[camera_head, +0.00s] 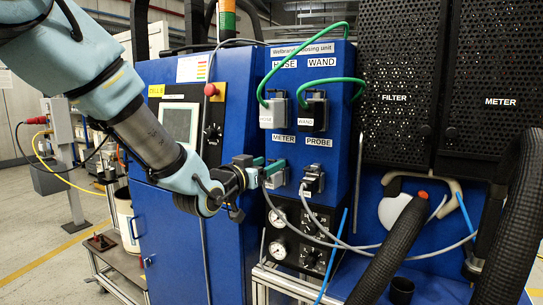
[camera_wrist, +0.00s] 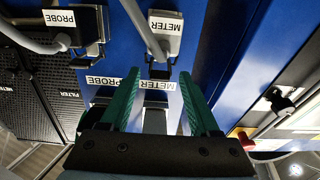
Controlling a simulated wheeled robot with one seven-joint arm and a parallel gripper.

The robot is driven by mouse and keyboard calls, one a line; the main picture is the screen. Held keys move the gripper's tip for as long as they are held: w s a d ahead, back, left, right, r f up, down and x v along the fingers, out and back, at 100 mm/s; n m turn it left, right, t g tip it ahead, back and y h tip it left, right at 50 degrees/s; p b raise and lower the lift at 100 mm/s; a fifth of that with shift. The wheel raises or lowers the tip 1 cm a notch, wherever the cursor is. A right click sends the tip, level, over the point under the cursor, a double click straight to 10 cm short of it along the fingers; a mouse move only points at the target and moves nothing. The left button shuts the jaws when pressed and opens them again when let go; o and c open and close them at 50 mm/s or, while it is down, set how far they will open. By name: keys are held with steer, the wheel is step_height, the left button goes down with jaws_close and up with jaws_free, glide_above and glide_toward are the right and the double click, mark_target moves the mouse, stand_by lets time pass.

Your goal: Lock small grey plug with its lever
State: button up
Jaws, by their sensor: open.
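The small grey plug (camera_head: 276,178), tagged METER, sits at the METER socket on the blue dosing unit, with a grey cable hanging from it. In the wrist view the plug (camera_wrist: 165,42) is just beyond my fingertips, with a dark lever-like part (camera_wrist: 160,72) at its edge. I cannot tell the lever's position. My gripper (camera_head: 265,167) is open in front of this socket, its green fingers on either side of the printed METER label. It also shows in the wrist view (camera_wrist: 160,82). A light grey shape shows between the fingers; whether they touch anything is unclear.
The PROBE plug (camera_head: 313,180) sits close by on the right. Above are the HOSE plug (camera_head: 272,113) and WAND plug (camera_head: 313,114), with green cables. Gauges (camera_head: 278,220) lie below, a red button (camera_head: 210,89) to the left, and a thick black hose (camera_head: 390,250) to the right.

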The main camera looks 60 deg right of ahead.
steer(key=shift+d, duration=1.1)
jaws_close()
